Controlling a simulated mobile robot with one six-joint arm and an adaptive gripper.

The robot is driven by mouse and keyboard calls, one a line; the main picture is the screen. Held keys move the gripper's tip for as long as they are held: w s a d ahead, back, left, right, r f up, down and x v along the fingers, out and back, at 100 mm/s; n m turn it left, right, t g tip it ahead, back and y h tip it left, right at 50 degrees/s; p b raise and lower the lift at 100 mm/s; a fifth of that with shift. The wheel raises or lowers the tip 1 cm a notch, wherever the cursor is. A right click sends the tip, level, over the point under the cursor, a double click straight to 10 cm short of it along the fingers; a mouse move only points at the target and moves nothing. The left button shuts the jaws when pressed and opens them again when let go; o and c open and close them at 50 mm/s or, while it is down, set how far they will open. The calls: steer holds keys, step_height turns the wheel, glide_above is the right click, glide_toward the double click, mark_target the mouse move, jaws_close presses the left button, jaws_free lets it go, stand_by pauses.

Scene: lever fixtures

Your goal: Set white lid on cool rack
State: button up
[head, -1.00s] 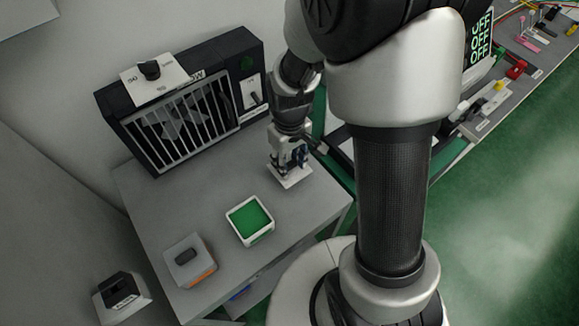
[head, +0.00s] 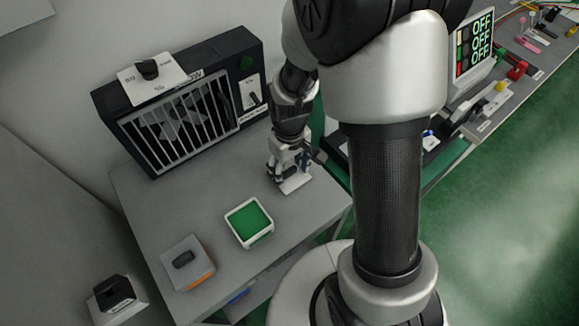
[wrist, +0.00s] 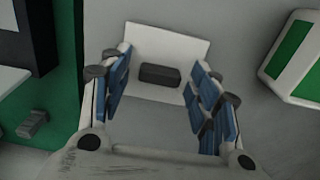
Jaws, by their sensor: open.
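The white lid (head: 295,184) is a flat white plate lying on the grey table near its right edge. In the wrist view the white lid (wrist: 176,53) shows a dark block handle (wrist: 159,75) in its middle. My gripper (head: 290,170) is over the lid, pointing down. In the wrist view my open gripper (wrist: 160,92) has its blue-padded fingers on either side of the handle, with gaps between. I cannot tell how high the fingertips are. No label in view names the cool rack; a white-rimmed green square holder (head: 249,222) stands left of the lid.
A box with a grey top, dark handle and orange side (head: 188,263) stands at the front left of the table (head: 160,215). A black fan unit with a white grille (head: 185,110) stands at the back. The tabletop between the fan unit and the green holder is clear.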

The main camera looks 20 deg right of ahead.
steer(key=shift+r, duration=0.1)
step_height(320, 180, up, 12)
steer(key=p, duration=0.5)
step_height(320, 180, up, 11)
steer(key=m+t, duration=0.2)
glide_above(290, 170)
steer(key=s, duration=0.6)
steer(key=s+r+m+t, duration=0.1)
steer(key=s+r+t, duration=0.1)
steer(key=s+r, duration=0.4)
steer(key=s, duration=0.3)
steer(key=shift+m+t, duration=0.3)
steer(key=shift+s+a, duration=0.1)
